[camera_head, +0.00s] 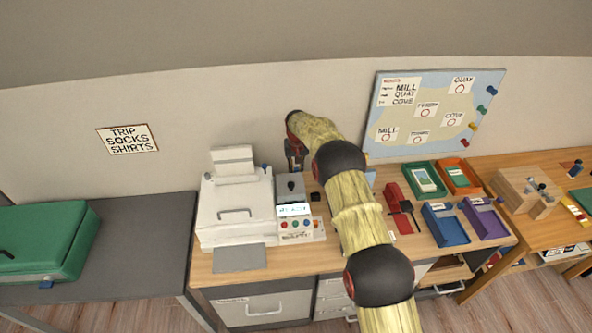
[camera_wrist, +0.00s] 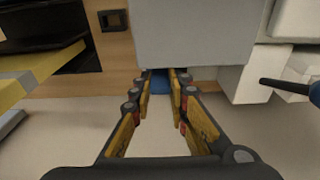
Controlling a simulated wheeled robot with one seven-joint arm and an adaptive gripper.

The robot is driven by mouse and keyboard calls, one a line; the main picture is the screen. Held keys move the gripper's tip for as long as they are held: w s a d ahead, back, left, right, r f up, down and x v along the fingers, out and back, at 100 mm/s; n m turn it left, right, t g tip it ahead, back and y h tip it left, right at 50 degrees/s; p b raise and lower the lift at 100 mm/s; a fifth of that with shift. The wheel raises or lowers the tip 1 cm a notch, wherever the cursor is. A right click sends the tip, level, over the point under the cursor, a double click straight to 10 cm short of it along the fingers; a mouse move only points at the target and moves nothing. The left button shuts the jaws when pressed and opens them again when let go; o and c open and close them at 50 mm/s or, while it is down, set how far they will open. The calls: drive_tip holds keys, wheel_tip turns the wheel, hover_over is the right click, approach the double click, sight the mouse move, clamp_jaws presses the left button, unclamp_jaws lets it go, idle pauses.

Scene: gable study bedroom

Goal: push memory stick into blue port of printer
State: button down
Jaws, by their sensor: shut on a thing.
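The white printer (camera_head: 235,210) stands on the desk left of my arm, with a small screen and coloured buttons on its right-hand panel (camera_head: 297,229). My gripper (camera_head: 293,160) is behind that panel, near the wall, partly hidden by my arm. In the wrist view my gripper (camera_wrist: 160,76) is shut on a small blue thing, seemingly the memory stick (camera_wrist: 158,84), mostly hidden between the fingertips. The fingertips are close to a plain grey face (camera_wrist: 195,32); I cannot tell whether the stick touches it. I cannot make out the blue port.
A dark rod with a blue end (camera_wrist: 290,85) sticks out at the right of the wrist view. Right of my arm are a red box (camera_head: 393,196), a green tray (camera_head: 410,183), a blue tray (camera_head: 446,237) and a purple tray (camera_head: 484,228). A map board (camera_head: 437,112) leans behind.

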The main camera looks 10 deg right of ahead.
drive_tip(key=shift+f, duration=0.1)
drive_tip(key=c, duration=1.7)
unclamp_jaws()
drive_tip(key=shift+o, duration=0.3)
wheel_tip(320, 180, up, 12)
drive_tip(key=s, duration=0.1)
drive_tip(key=shift+s, duration=0.2)
